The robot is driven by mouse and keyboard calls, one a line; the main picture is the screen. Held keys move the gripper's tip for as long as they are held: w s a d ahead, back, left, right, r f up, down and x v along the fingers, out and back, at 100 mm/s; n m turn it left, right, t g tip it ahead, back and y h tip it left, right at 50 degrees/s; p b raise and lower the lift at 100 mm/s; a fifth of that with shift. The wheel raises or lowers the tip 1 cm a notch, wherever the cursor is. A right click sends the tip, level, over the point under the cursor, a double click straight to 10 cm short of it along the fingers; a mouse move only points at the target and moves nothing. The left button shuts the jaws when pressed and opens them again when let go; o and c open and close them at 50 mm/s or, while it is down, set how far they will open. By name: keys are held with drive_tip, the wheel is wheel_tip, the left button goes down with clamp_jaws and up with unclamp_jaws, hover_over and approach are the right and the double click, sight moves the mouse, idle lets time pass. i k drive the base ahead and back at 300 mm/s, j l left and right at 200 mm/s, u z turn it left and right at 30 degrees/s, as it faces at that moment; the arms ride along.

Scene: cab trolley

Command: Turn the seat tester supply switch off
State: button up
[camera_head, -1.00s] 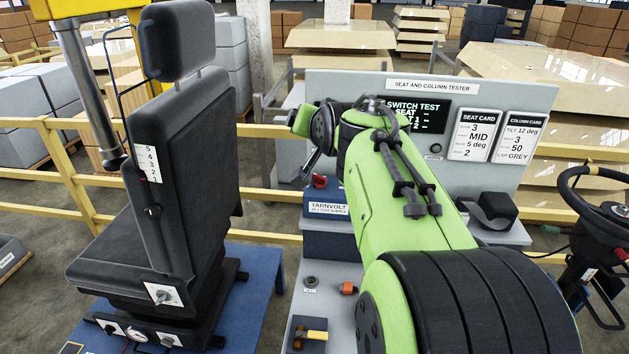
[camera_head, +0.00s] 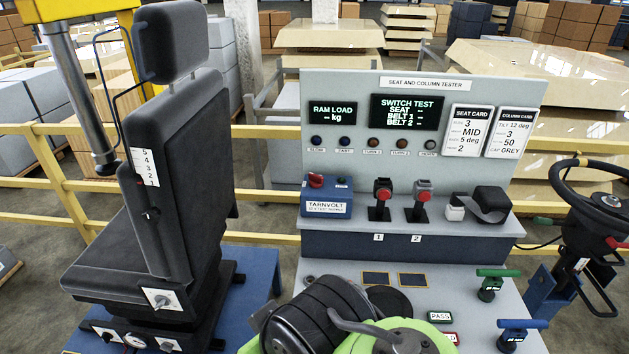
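The test supply is a blue box (camera_head: 327,203) labelled TARNVOLT, at the left end of the tester's shelf. A red switch knob (camera_head: 316,180) sits on top of its left side; its exact setting is too small to read. The tester panel (camera_head: 440,84) stands behind it, and its RAM LOAD screen (camera_head: 332,113) and SWITCH TEST screen (camera_head: 407,112) are lit, with dashes for readings. My gripper is not in view; only green and black links of my arm show at the bottom middle, below and in front of the box.
Two red-topped buckles (camera_head: 382,197) and a black strap reel (camera_head: 489,203) stand right of the box. A black seat (camera_head: 180,170) rises at left, and a steering wheel (camera_head: 603,205) is at right. Green and blue handles (camera_head: 497,273) stand on the lower bench. Space above the box is clear.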

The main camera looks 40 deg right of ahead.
sight(316, 181)
drive_tip(key=i+j+z, duration=0.45)
drive_tip(key=j, duration=0.2)
drive_tip(key=j+z, duration=0.2)
drive_tip(key=j, duration=0.15)
